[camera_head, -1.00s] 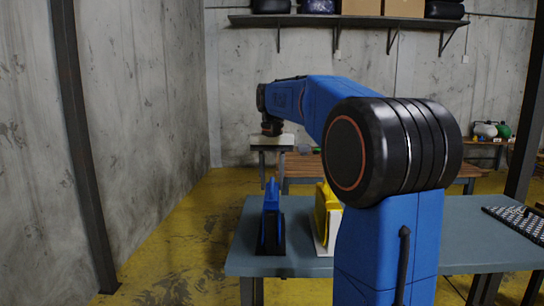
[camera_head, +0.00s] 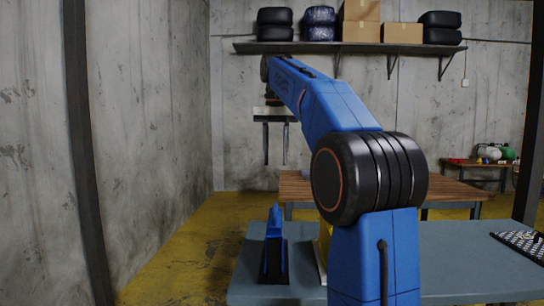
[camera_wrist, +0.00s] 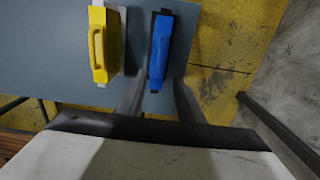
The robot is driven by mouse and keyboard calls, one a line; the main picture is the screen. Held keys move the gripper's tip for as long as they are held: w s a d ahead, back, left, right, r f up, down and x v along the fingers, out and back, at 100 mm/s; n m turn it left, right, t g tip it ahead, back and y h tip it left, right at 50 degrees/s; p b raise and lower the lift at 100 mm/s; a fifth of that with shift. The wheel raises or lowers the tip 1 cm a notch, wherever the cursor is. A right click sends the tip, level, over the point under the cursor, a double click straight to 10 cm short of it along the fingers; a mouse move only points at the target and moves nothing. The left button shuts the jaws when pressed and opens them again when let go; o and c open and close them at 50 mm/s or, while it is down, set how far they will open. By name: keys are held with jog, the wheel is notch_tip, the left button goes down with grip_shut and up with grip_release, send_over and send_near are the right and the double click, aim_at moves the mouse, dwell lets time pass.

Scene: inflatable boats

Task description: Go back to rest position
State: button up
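My gripper (camera_head: 275,158) hangs fingers down at the end of my raised blue arm, above and beyond the grey-blue table (camera_head: 450,262). Its two fingers are apart with nothing between them. They also show apart in the wrist view (camera_wrist: 157,92). A blue object (camera_head: 274,245) stands on a dark base on the table, well below the gripper. A yellow object (camera_head: 325,240) with a pale base stands to its right, mostly hidden behind my arm. The wrist view shows the yellow object's handle (camera_wrist: 98,48) and the blue object (camera_wrist: 160,48) from above.
A wooden table (camera_head: 460,190) stands behind. A wall shelf (camera_head: 350,47) holds boxes and dark rolled items. A dark post (camera_head: 85,160) stands at the left and another (camera_head: 530,160) at the right. A checkered board (camera_head: 525,243) lies at the table's right.

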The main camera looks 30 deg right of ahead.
jog(key=shift+r, duration=0.15)
jog(key=s+a+f+n+t, duration=0.2)
jog(key=s+a+f+n, duration=0.1)
jog(key=s+a+f, duration=0.85)
jog(key=s+a+f+n+t, duration=0.1)
jog(key=s+a+f+n, duration=0.1)
jog(key=s+f, duration=0.7)
jog(key=s+a+f+n+t, duration=0.1)
jog(key=s+a+f, duration=0.1)
jog(key=s+f, duration=0.7)
notch_tip(320, 180, down, 8)
jog(key=shift+s+r+n+t, duration=0.1)
jog(key=shift+s+n+t, duration=0.05)
jog(key=shift+n+t, duration=0.2)
jog(key=shift+a, duration=0.15)
